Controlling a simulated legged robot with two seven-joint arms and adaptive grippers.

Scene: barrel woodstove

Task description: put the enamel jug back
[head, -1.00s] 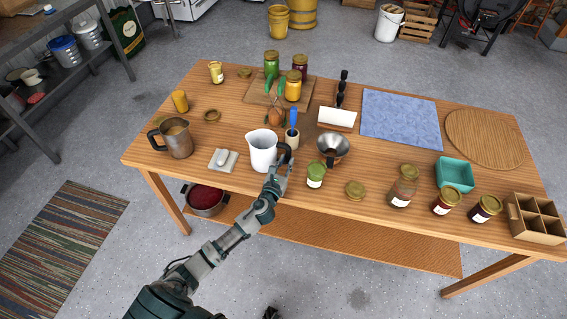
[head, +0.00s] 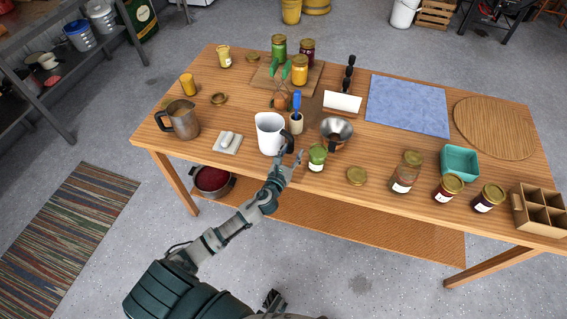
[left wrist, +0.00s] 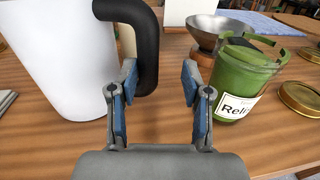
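The enamel jug (head: 269,133) is white with a black handle and stands upright near the table's front edge, left of the funnel. In the left wrist view the jug (left wrist: 65,60) fills the left side, its black handle (left wrist: 150,45) beyond the fingers. My left gripper (head: 290,155) is just on the near side of the handle. Its blue-padded fingers (left wrist: 160,100) are apart, with nothing held between them. The handle's lower end is partly hidden behind the left finger.
A green relish jar (head: 317,158) stands just right of my left gripper; it also shows in the left wrist view (left wrist: 238,85). A steel funnel (head: 336,132) is behind it. A blue cloth (head: 408,104) lies at right.

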